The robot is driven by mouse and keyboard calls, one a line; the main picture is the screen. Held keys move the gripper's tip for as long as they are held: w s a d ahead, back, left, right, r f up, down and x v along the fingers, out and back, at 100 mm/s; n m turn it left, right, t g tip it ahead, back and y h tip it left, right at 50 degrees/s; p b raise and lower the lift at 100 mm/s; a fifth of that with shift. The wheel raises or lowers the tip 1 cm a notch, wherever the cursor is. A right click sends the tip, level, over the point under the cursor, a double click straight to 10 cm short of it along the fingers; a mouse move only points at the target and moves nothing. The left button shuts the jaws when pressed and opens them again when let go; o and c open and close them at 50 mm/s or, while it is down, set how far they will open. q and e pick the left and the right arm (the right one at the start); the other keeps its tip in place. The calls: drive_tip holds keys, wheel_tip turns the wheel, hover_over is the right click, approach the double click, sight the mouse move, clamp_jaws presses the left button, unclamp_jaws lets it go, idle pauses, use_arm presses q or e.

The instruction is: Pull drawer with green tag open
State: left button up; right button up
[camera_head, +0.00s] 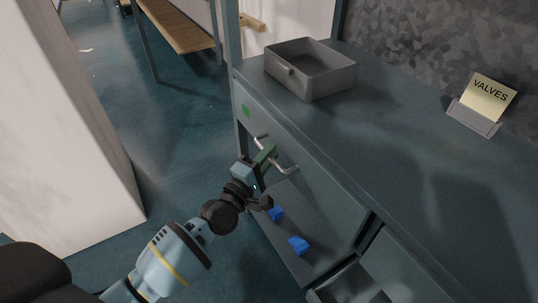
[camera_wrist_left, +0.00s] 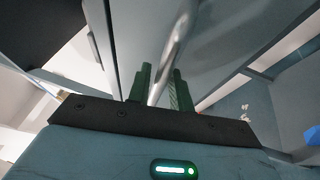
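The green tag (camera_head: 246,110) is on the upper left of a grey drawer front (camera_head: 310,175) under the worktop. This drawer looks shut. Its metal bar handle (camera_head: 287,166) sits right of and below the tag. My left gripper (camera_head: 267,154) is at the handle, its green fingers by the bar. In the left wrist view the handle bar (camera_wrist_left: 172,50) runs between the two fingers of the gripper (camera_wrist_left: 159,85), with small gaps beside it, so the fingers look open around it. My right gripper is not in view.
A grey metal tray (camera_head: 315,82) and a VALVES card holder (camera_head: 475,118) stand on the worktop (camera_head: 420,170). Blue blocks (camera_head: 298,245) lie in the space below the drawer. A white wall-like block (camera_head: 60,130) stands at left. Floor (camera_head: 185,150) between is clear.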

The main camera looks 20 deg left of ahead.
use_arm(q)
drive_tip(key=shift+w, duration=0.1)
clamp_jaws()
